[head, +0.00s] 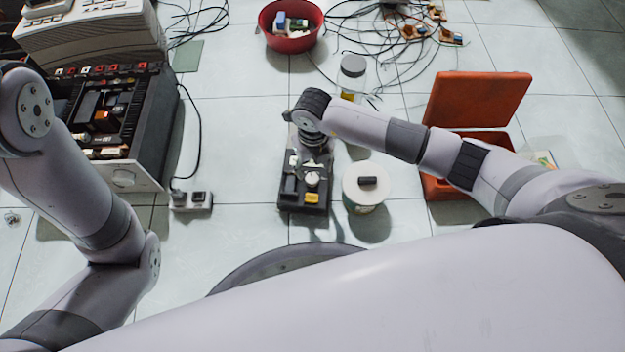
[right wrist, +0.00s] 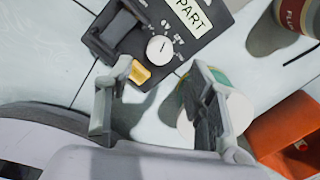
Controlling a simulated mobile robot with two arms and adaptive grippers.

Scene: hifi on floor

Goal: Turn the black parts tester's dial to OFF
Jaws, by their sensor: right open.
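The black parts tester (head: 290,202) lies on the tiled floor below my right wrist. Its white round dial (head: 312,178) shows near a yellow part (head: 312,197). In the right wrist view, the dial (right wrist: 160,48) sits on the black face beside printed marks and a label reading "PART". The dial's exact setting is too small to read. My right gripper (right wrist: 153,78) is open, its two fingers apart and empty, with the dial beyond and between the fingertips. In the head view, my right wrist hides part of the tester. My left arm shows, but its gripper is out of frame.
A white tub (head: 365,200) with a black piece on its lid stands right of the tester. An open orange case (head: 478,100) is farther right. A red bowl (head: 291,42) and loose wires lie behind. A power strip (head: 191,201) and hifi equipment (head: 95,35) are left.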

